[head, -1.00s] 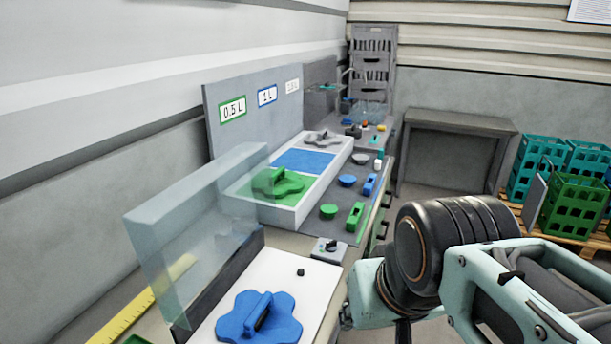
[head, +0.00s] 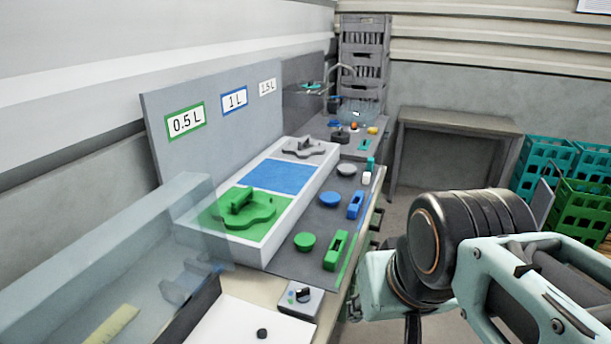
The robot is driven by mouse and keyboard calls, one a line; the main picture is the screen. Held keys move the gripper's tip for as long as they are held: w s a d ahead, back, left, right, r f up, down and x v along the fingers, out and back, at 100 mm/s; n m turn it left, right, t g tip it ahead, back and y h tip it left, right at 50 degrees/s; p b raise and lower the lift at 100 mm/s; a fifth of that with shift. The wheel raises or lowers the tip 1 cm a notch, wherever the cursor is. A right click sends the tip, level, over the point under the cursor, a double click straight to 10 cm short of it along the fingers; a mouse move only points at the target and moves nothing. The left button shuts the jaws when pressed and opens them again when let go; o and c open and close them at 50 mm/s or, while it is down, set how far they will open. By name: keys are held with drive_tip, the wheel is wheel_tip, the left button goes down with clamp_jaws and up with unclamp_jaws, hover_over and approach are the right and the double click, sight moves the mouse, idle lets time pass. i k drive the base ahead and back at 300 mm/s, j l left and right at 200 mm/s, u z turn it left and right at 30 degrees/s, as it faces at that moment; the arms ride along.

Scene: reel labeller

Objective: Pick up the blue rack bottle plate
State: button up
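The blue bottle plate is not visible in the head view now. The white board (head: 240,322) on which it lay earlier shows only its far part, with a small black knob (head: 262,333). In the white tray (head: 262,249), a green plate with a handle (head: 240,210) lies on the green field, the blue field (head: 278,176) is empty, and a grey plate (head: 304,147) lies at the far end. My arm reaches in from the right; my gripper is out of view.
A clear guard panel (head: 110,260) stands at the left. Green, blue and grey round knobs and blocks lie on the dark mat (head: 318,215) right of the tray. A grey table (head: 450,122) and green crates (head: 580,205) stand farther right.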

sight(328, 199)
drive_tip(key=i+l, duration=0.25)
drive_tip(key=i, duration=0.15)
drive_tip(key=i+l+z, duration=0.1)
drive_tip(key=i+l, duration=0.2)
drive_tip(key=i, duration=0.15)
